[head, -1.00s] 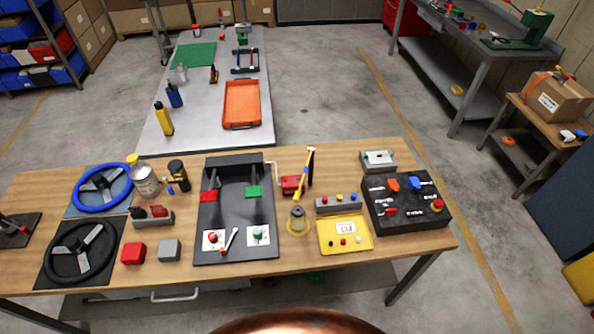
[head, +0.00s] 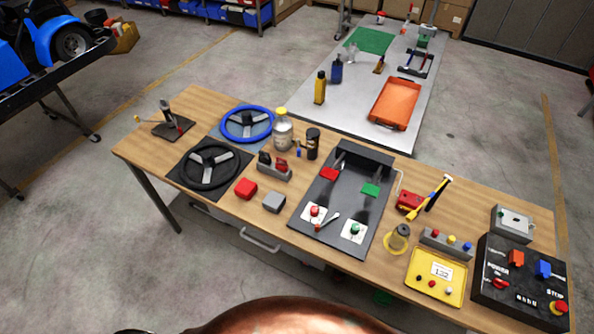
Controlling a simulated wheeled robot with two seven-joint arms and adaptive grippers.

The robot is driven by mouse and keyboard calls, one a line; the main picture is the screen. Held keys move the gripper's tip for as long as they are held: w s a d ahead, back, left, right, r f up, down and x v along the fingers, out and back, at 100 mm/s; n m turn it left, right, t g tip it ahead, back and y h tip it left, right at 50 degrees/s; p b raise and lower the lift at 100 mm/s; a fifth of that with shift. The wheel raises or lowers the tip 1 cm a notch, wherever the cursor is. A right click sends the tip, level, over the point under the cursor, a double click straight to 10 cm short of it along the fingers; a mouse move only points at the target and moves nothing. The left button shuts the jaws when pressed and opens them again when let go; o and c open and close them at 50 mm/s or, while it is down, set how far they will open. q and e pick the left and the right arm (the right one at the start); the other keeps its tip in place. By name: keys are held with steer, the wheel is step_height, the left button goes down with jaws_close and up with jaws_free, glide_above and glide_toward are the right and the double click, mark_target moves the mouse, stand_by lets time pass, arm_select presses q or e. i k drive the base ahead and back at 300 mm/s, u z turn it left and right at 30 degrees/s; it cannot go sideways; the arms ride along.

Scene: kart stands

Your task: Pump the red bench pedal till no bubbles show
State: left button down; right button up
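A red pedal (head: 330,174) and a green pedal (head: 371,190) are on a dark pedal tray (head: 333,215) on the wooden bench. Two white plates are at the tray's near end, one with a red knob (head: 315,211) and one with a green knob (head: 354,230). A small wrench lies between them. A small clear jar (head: 398,236) stands in a yellow ring right of the tray. Bubbles are too small to make out. Neither of my grippers is in view.
The wooden bench (head: 215,127) also holds two steering wheels, bottles, red and grey blocks, a red unit with a yellow lever (head: 411,201), a yellow tray (head: 436,279) and a black switch box (head: 520,282). A grey table (head: 352,96) stands behind. A blue kart (head: 62,32) is upper left.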

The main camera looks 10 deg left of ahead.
mark_target(327, 173)
steer(key=u, duration=0.05)
steer(key=k, duration=0.35)
steer(key=z, duration=1)
